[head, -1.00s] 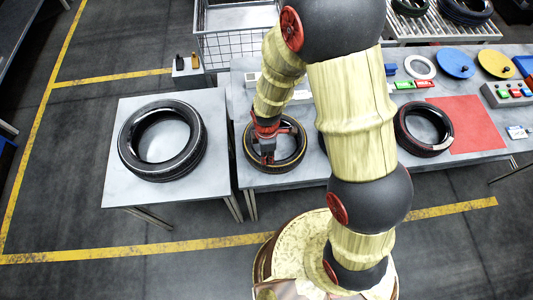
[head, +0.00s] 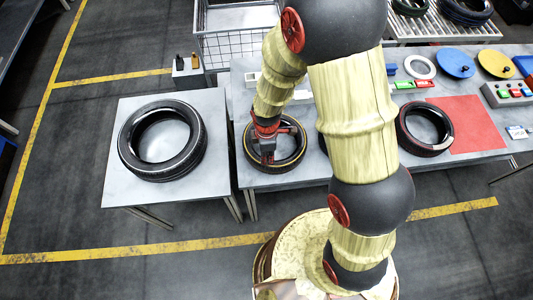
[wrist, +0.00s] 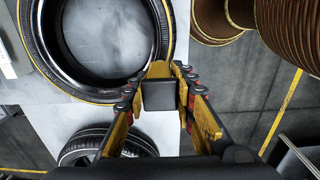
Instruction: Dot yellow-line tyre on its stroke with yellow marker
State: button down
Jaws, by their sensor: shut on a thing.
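The yellow-line tyre (head: 299,153) lies flat on the long grey table, left of my upper arm. Its thin yellow ring also shows in the wrist view, where the tyre (wrist: 48,52) fills the upper left. In the wrist view my gripper (wrist: 160,88) is shut on a dark block with a yellow end (wrist: 159,69), seemingly the marker, beside the tyre's rim. I cannot tell whether its tip touches the rubber. The stroke is not clearly visible.
A white-lined tyre (head: 190,158) lies on a separate left table. Another tyre (head: 404,130) lies beside a red mat (head: 470,125). A small stand (head: 187,72) holds dark and yellowish items. A wire basket (head: 240,48) stands behind. My arm hides the table's middle.

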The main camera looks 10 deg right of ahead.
jog(key=shift+r+p, duration=2.35)
jog(key=shift+r, duration=1.1)
